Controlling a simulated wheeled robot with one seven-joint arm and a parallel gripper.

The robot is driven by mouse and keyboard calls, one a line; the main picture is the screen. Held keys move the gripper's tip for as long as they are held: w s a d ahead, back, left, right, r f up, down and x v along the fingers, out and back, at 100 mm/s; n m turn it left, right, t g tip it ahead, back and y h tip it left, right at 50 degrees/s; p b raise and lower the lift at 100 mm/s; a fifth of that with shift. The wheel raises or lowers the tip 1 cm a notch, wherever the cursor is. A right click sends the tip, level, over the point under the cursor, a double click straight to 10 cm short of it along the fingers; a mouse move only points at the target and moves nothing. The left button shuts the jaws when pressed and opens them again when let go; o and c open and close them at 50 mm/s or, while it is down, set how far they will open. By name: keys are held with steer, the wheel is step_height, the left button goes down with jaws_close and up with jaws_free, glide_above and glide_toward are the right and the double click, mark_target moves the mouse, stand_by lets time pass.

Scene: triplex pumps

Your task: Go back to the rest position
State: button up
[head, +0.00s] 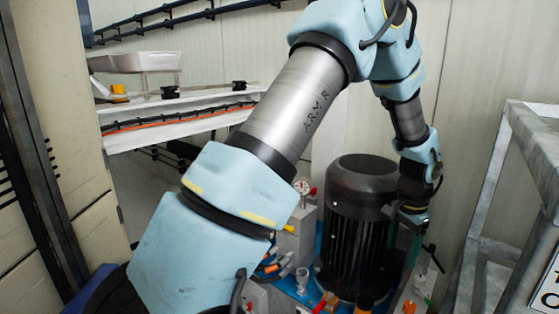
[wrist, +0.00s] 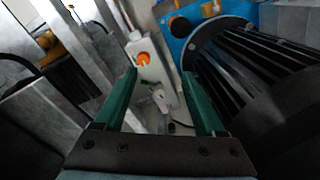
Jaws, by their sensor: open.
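My gripper (wrist: 162,98) is open in the wrist view, with its two green fingers spread apart and nothing held between them. Beyond the fingers is a pale block with an orange round part (wrist: 144,59) and a small light-coloured fitting. In the head view my arm reaches up, over and down to the right, and its end hangs beside the right side of a black ribbed motor (head: 355,225). The fingertips are hard to make out there. The motor's ribbed side also shows at the right of the wrist view (wrist: 262,65). I cannot tell whether the gripper touches anything.
A blue pump base with valves and orange-tipped fittings (head: 285,262) lies around the motor. A pressure gauge (head: 303,187) stands left of the motor. A grey metal frame (head: 500,190) is at the right. Shelves with a white tray (head: 135,62) are at the back left.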

steer(key=w+a+r+n, duration=0.2)
steer(key=a+r+n, duration=0.1)
steer(key=a, duration=0.8)
steer(key=w+a+r+n, duration=0.1)
steer(key=a+r+n, duration=0.25)
steer(key=a, duration=0.65)
steer(key=s+a+r+n+t, duration=0.1)
steer(key=s+a+n, duration=0.25)
steer(key=a, duration=0.45)
steer(key=s+a+r+n, duration=0.2)
steer(key=s+a, duration=0.2)
steer(key=a, duration=0.4)
step_height(320, 180, up, 14)
steer(key=p, duration=1.4)
steer(key=shift+f, duration=0.15)
